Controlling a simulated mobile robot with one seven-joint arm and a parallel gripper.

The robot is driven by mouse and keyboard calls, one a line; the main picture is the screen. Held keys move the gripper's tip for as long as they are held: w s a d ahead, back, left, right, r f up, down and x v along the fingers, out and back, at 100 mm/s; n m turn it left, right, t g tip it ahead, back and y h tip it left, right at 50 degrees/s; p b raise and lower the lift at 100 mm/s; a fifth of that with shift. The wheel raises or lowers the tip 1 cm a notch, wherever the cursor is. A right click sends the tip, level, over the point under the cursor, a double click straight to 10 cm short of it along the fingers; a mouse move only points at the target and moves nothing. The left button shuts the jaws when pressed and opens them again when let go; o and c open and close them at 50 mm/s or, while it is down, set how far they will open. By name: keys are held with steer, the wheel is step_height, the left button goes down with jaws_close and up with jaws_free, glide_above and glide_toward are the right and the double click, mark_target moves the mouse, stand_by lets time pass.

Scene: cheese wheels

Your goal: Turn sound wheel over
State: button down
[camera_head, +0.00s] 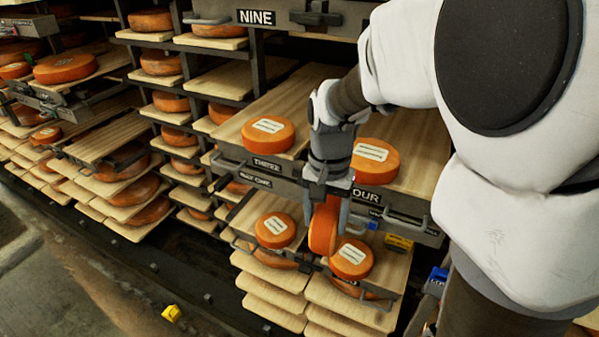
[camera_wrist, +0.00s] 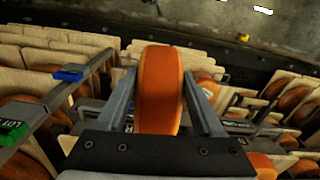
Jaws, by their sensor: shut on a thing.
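An orange cheese wheel (camera_head: 323,228) stands on edge in my gripper (camera_head: 330,215), in front of the rack. My gripper is shut on it, one finger on each flat face. In the wrist view the same wheel (camera_wrist: 160,92) sits upright between the two fingers of my gripper (camera_wrist: 158,95). Its faces are turned sideways there, so I cannot see a label on it. Below it, labelled wheels lie flat on boards, one at the left (camera_head: 275,230) and one at the right (camera_head: 352,258). I cannot tell whether the held wheel touches the right one.
Two more labelled wheels lie on the pulled-out shelf above, at the left (camera_head: 268,134) and right (camera_head: 376,158). A grey shelf front marked FOUR (camera_head: 366,196) is close behind my gripper. Racks of wheels fill the left. A yellow block (camera_head: 172,313) lies on the floor.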

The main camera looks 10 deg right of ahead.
steer(key=shift+s+d+n+b, duration=0.15)
steer(key=shift+d+n+b, duration=0.15)
steer(key=shift+n, duration=0.7)
steer(key=w+d+n+b, duration=0.2)
steer(key=d+n+b, duration=0.1)
steer(key=n, duration=0.9)
steer(key=w+d+n+t+b, duration=0.1)
steer(key=n+b, duration=0.5)
steer(key=n, duration=0.6)
steer(key=w+d, duration=0.1)
steer(key=d, duration=0.1)
steer(key=shift+w+d+f, duration=0.15)
steer(key=shift+w+d, duration=0.1)
steer(key=shift+d, duration=0.05)
steer(key=s+t+b, duration=0.1)
steer(key=t+b, duration=0.1)
steer(key=b, duration=0.4)
steer(key=s+t+b, duration=0.1)
steer(key=t+b, duration=0.2)
steer(key=b, duration=0.2)
steer(key=shift+d+f+y+b, duration=0.15)
steer(key=shift+f+y+b, duration=0.05)
steer(key=shift+y+b, duration=0.2)
